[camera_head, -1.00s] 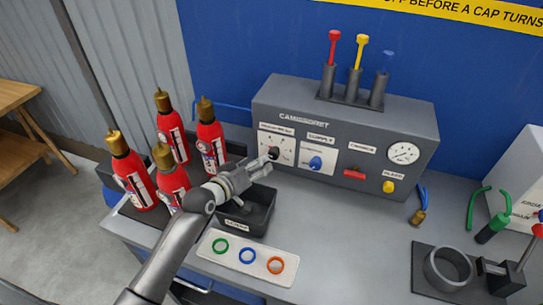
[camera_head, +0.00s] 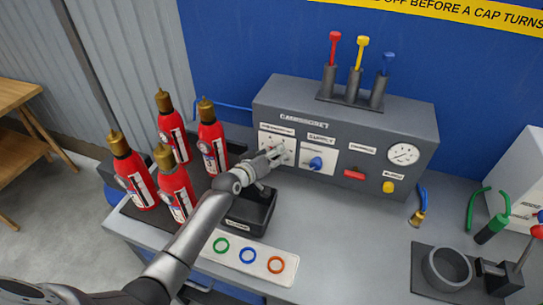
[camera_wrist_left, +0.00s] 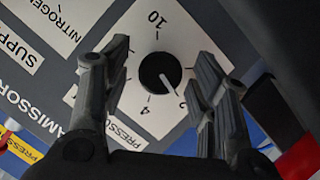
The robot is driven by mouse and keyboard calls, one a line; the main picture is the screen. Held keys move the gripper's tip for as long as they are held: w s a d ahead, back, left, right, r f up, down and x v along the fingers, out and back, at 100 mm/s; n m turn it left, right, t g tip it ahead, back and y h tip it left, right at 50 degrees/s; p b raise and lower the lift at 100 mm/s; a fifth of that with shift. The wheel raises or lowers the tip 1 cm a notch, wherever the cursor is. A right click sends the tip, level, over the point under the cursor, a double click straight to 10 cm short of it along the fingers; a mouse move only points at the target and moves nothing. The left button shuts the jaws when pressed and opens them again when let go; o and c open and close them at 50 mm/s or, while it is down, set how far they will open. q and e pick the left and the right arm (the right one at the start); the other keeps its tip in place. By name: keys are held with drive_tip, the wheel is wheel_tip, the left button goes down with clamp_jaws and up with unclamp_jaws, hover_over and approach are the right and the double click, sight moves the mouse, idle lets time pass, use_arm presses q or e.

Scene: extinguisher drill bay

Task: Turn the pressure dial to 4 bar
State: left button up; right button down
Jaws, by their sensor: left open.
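The pressure dial (camera_wrist_left: 158,72) is a round black knob with a white pointer on a white numbered plate (camera_wrist_left: 185,35). The wrist view shows the marks 10, 4 and 2, and the pointer is directed close to the 2. My left gripper (camera_wrist_left: 160,65) is open, with one finger on each side of the knob; I cannot tell whether they touch it. In the head view my left gripper (camera_head: 275,155) is at the left of the grey console (camera_head: 340,117) and hides the knob. My right gripper is not in view.
A blue supply knob (camera_head: 316,163) is just right of the gripper, then a red button (camera_head: 354,174), a yellow knob (camera_head: 389,187) and a gauge (camera_head: 403,154). Several red extinguishers (camera_head: 212,145) stand to the left. A black bin (camera_head: 238,223) sits below the arm.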

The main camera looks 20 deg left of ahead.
use_arm(q)
drive_tip(key=c, duration=1)
drive_tip(key=shift+d+m+y+p, duration=0.15)
drive_tip(key=shift+m+y+p, duration=0.95)
drive_tip(key=shift+m, duration=0.5)
drive_tip(key=shift+d+m+y+p, duration=0.15)
drive_tip(key=shift+m+y+p, duration=0.7)
drive_tip(key=shift+m+y, duration=0.55)
drive_tip(key=shift+m, duration=0.4)
drive_tip(key=o, duration=1)
